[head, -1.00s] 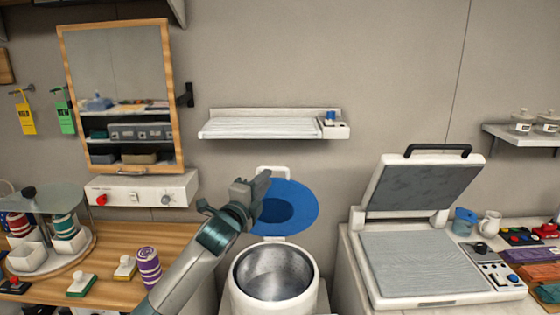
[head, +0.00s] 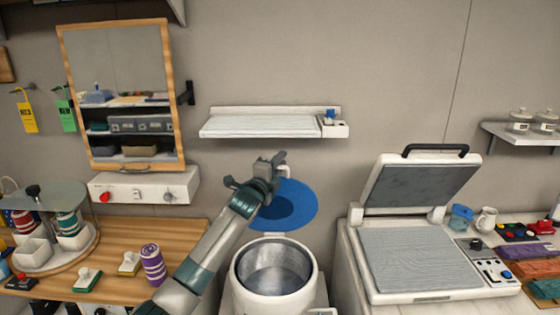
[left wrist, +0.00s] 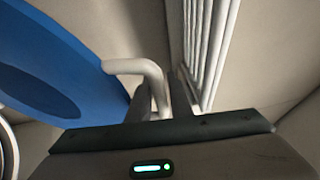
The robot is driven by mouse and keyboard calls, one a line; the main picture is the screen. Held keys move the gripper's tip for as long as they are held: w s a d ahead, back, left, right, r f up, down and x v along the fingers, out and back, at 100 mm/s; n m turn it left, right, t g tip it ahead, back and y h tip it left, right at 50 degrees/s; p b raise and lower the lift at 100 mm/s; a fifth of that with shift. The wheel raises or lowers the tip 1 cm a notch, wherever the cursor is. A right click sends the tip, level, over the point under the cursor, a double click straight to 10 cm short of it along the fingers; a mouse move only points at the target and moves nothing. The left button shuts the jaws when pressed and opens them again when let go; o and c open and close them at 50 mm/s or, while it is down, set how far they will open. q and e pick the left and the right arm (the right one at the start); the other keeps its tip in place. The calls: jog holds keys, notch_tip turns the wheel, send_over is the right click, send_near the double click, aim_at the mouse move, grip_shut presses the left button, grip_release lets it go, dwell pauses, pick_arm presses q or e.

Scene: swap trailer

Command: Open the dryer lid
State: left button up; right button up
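The dryer is a white drum (head: 239,275) with a round metal-lined opening. Its blue lid (head: 299,204) stands raised behind the opening, leaning back toward the wall. My right gripper is not in view.
A white shelf (head: 260,127) is on the wall above the lid. A white press (head: 420,265) with a raised top stands to the right. A wooden counter (head: 185,240) with a carousel (head: 55,255), spools and stamps is to the left.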

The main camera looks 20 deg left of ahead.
pick_arm(q)
jog(key=shift+c, duration=0.6)
